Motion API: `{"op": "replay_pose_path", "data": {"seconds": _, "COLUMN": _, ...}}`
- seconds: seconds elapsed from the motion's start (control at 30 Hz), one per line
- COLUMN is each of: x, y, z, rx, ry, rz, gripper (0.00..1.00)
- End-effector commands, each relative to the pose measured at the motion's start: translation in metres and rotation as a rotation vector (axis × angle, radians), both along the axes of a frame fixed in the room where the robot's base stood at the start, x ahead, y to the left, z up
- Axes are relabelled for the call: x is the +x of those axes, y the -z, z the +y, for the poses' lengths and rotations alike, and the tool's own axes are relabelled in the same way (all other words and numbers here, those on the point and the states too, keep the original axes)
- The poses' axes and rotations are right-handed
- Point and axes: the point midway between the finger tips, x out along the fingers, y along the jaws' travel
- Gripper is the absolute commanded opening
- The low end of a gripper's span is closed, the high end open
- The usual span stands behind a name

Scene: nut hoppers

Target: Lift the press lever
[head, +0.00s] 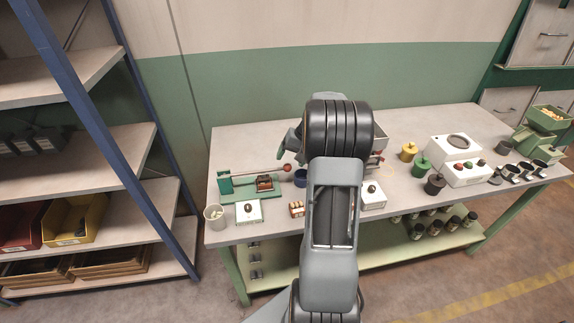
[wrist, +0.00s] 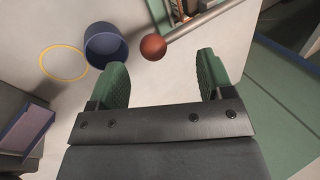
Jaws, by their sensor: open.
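The press (head: 246,185) stands on the left part of the workbench, with a green post and base. Its lever (head: 253,173) is a thin grey rod reaching right and ending in a red-brown ball knob (head: 287,167). In the wrist view the knob (wrist: 153,47) lies ahead of the gap between my fingers, nearer the left finger, with the rod (wrist: 200,21) running to the upper right. My gripper (wrist: 158,75) is open and empty, apart from the knob. In the head view my arm hides part of the gripper (head: 284,152).
A blue cup (head: 300,178) stands by the knob; it (wrist: 105,45) and a yellow ring (wrist: 63,62) show in the wrist view. A beaker (head: 214,217) and white switch box (head: 248,211) are at the bench's front left. Canisters and a white control box (head: 455,158) stand right.

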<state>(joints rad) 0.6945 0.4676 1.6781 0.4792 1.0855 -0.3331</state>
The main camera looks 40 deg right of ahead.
Motion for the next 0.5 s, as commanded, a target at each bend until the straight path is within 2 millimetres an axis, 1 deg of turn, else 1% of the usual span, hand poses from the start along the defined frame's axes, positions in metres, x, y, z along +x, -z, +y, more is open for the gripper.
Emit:
{"op": "replay_pose_path", "data": {"seconds": 0.03, "x": 0.001, "y": 0.008, "z": 0.004, "rx": 0.004, "ry": -0.001, "rz": 0.004, "gripper": 0.74}}
{"op": "replay_pose_path", "data": {"seconds": 0.2, "x": 0.006, "y": 0.025, "z": 0.01, "rx": 0.002, "ry": -0.001, "rz": 0.002, "gripper": 0.74}}
{"op": "replay_pose_path", "data": {"seconds": 0.33, "x": 0.008, "y": 0.033, "z": 0.013, "rx": -0.001, "ry": -0.001, "rz": 0.001, "gripper": 0.74}}
{"op": "replay_pose_path", "data": {"seconds": 0.5, "x": 0.009, "y": 0.036, "z": 0.014, "rx": 0.0, "ry": -0.001, "rz": 0.0, "gripper": 0.74}}
